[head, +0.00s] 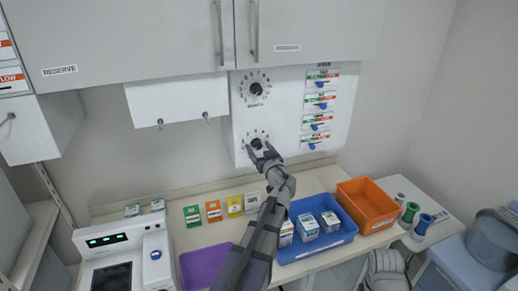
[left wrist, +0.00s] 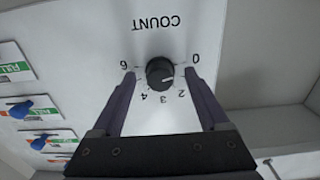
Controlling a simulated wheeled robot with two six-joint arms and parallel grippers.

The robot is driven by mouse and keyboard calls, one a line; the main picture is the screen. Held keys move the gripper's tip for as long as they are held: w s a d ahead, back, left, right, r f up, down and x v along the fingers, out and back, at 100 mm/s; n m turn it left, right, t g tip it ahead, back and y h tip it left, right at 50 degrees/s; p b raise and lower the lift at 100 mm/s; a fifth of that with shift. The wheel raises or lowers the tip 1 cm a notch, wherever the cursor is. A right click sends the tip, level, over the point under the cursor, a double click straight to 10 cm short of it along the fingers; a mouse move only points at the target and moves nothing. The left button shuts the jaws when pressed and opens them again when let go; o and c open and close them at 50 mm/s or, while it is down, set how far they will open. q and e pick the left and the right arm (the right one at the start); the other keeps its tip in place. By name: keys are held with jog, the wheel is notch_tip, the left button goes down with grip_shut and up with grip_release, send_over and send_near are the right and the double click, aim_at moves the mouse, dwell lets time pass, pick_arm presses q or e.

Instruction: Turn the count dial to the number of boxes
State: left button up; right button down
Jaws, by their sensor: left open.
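The count dial (head: 257,144) is the lower black knob on the white wall panel. In the left wrist view the dial (left wrist: 159,73) shows upside down under the word COUNT, and its white mark points right, between the visible 0 and 2. My left gripper (head: 262,150) is open, its fingers on either side of the dial with gaps to the knob. The left finger hides part of the scale. White-and-blue boxes (head: 307,226) stand in the blue tray (head: 316,247). Three show; my left arm covers the tray's left part.
A second dial (head: 256,88) is above, with several blue-tabbed sliders (head: 318,121) to its right. An orange bin (head: 367,205), a purple tray (head: 207,268) and several small coloured packets (head: 213,210) occupy the counter. Cabinets (head: 140,35) overhang the panel.

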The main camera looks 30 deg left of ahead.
pick_arm(q)
jog(key=shift+a, duration=0.1)
jog(key=shift+c, duration=0.2)
grip_shut()
dwell(0.5)
